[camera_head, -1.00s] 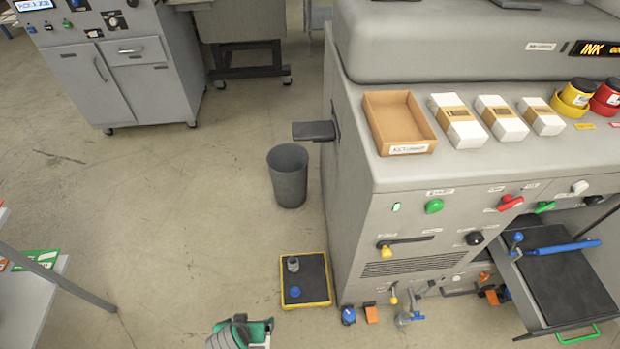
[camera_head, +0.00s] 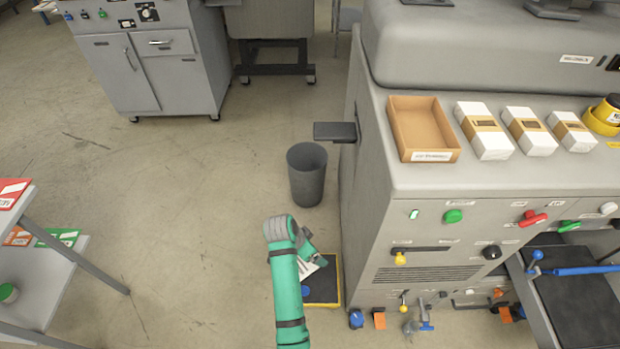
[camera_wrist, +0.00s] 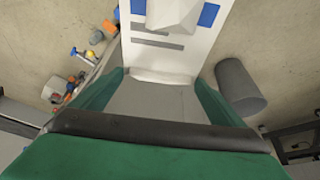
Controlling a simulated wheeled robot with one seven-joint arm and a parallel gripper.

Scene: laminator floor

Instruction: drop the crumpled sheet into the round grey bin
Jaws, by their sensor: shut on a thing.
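The crumpled sheet (camera_wrist: 168,55) is white with blue patches and grey bars. It juts from the tip of my gripper (camera_wrist: 160,78) in the wrist view, its far end cut off by the frame. In the head view only a small white part of the sheet (camera_head: 307,269) shows beside my gripper (camera_head: 312,262), which is partly hidden by my arm. My gripper is shut on the sheet. The round grey bin (camera_head: 307,180) stands upright on the floor, beyond my gripper and apart from it. The bin also shows at the right of the wrist view (camera_wrist: 240,85).
A grey machine (camera_head: 375,240) with knobs stands right of the bin, with a dark shelf (camera_head: 335,131) jutting out near the bin. A yellow-edged black platform (camera_head: 325,293) lies below my gripper. A rack (camera_head: 45,275) stands at left. The floor left of the bin is clear.

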